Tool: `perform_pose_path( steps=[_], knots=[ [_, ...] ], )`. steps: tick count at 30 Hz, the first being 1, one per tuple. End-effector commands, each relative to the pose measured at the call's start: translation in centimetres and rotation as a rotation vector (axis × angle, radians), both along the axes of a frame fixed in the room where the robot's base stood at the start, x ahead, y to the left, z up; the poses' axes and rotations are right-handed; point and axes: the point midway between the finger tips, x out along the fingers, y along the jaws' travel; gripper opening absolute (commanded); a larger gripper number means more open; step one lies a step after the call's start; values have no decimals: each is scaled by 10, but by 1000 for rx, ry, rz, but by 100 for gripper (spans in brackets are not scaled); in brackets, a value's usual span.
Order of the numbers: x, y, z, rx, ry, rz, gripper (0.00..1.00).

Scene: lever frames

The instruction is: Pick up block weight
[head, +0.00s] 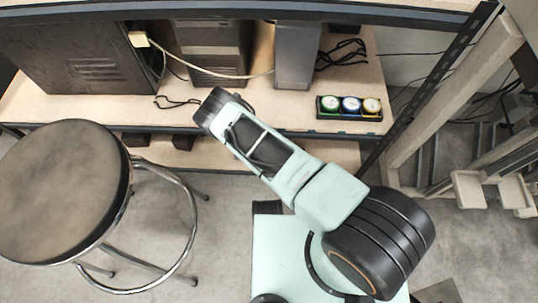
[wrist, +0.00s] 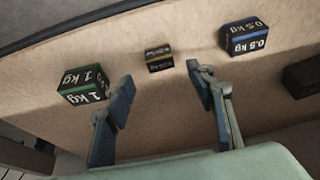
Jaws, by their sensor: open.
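In the wrist view, three black block weights sit on a tan board. A 1 kg block with a green stripe (wrist: 83,85) is at left. A small block with a yellow stripe (wrist: 159,58) is in the middle. A 0.5 kg block with a blue stripe (wrist: 244,37) is at upper right. My gripper (wrist: 161,75) is open and empty. The small block shows between and just beyond its fingertips, with no visible contact. The 1 kg block is close outside the left finger. In the head view, I cannot make out the gripper or these blocks.
A dark object (wrist: 303,77) lies at the wrist view's right edge. In the head view, a tray with three round dials (head: 349,113), computer cases (head: 212,52) and cables are on the shelf (head: 325,90). A round stool (head: 62,190) stands at left, a rack post (head: 430,85) at right.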

Motion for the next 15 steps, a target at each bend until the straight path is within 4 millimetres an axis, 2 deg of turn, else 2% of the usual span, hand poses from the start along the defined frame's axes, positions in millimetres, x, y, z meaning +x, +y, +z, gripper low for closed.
perform_pose_path(
  steps=[9,15],
  knots=[
    [12,1,-46,0,0,2,50],
    [16,1,-54,0,1,1,50]
  ],
)
